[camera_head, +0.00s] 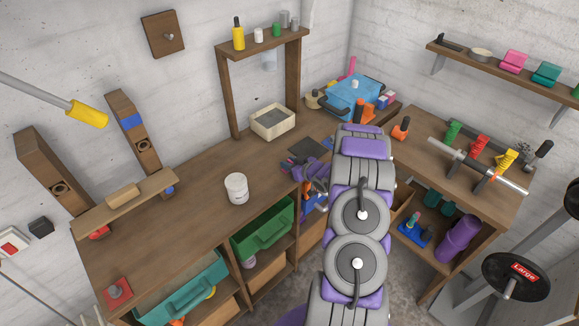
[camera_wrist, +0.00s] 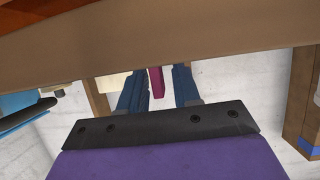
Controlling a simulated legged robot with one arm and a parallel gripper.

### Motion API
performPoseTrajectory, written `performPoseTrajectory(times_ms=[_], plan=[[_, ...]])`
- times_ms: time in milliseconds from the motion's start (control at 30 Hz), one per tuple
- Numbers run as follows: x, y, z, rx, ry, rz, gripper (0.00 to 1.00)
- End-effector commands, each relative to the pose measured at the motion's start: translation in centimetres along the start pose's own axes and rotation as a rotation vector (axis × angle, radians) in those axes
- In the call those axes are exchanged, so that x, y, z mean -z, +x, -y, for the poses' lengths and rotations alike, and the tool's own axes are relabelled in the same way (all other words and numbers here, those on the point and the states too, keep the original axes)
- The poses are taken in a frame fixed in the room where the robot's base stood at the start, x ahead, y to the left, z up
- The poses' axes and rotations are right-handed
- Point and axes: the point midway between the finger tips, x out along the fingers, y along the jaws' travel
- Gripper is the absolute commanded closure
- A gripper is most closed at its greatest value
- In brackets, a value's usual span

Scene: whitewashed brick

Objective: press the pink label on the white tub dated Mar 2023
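A white tub (camera_head: 236,188) with small print on its side stands upright on the wooden bench in the head view. The date is too small to read. My gripper (camera_head: 312,176) is to the right of the tub, low by the bench's front edge and apart from it. In the wrist view its two dark blue fingers (camera_wrist: 159,84) are spread at the visible part. A narrow pink strip (camera_wrist: 157,83) shows between them, with a gap to the right finger.
A cream box (camera_head: 272,124) stands behind, under a small wooden shelf stand. A blue toolbox (camera_head: 352,97) is at the back corner. Green and teal bins (camera_head: 262,228) sit under the bench. A wooden clamp stand (camera_head: 125,203) is at the left. The bench around the tub is clear.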

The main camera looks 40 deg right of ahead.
Motion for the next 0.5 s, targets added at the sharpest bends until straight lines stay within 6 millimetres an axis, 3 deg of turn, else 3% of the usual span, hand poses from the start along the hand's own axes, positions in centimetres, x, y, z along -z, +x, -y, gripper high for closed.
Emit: performPoseTrajectory(times_ms=[300, 500], plan=[[-0.03, -0.04, -0.12, 0.001, 0.001, -0.001, 1.0], [-0.03, -0.05, -0.12, 0.001, 0.001, -0.001, 1.0]])
